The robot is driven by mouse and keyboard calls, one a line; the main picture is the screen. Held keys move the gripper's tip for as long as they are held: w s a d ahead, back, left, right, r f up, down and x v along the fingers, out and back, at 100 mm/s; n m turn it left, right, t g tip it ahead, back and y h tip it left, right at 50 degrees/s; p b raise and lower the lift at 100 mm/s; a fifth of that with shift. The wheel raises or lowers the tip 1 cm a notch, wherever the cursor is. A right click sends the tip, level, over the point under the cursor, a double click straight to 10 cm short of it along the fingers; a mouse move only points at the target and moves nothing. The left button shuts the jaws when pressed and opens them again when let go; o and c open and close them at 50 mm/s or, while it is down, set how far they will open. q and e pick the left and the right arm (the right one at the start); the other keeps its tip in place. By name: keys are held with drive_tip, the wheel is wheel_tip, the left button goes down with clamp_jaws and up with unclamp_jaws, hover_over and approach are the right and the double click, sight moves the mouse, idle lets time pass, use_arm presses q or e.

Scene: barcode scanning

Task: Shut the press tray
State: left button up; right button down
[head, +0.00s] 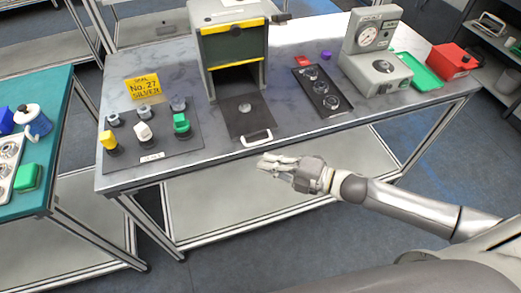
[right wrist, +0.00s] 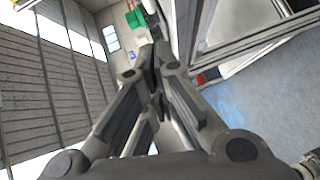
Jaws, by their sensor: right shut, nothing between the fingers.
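The press (head: 233,47), grey with a dark green front and yellow edges, stands at the back middle of the workbench. Its dark tray (head: 240,122) sticks out of the opening at the bottom toward the front edge. A small metal piece (head: 244,109) lies on the tray, and a white handle (head: 257,138) sits at its front end. My right gripper (head: 265,161) is shut and empty, just in front of the bench edge, below and right of the handle and apart from it. In the right wrist view its fingers (right wrist: 155,60) are together. My left gripper is not in view.
Left of the tray, a dark mat (head: 165,152) holds several coloured stamps below a yellow sign (head: 142,87). Right of it are a black plate with round parts (head: 308,72), a gauge device (head: 375,60), a green tray (head: 412,72) and a red box (head: 452,60). The floor in front is clear.

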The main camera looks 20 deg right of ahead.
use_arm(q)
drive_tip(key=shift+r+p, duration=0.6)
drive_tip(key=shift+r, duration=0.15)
use_arm(e)
drive_tip(key=shift+w+a+f, duration=0.2)
drive_tip(key=shift+w, duration=0.55)
drive_tip(key=shift+w+a+f, duration=0.15)
drive_tip(key=shift+w, duration=0.65)
drive_tip(key=shift+w+a+f, duration=0.2)
drive_tip(key=shift+w, duration=0.55)
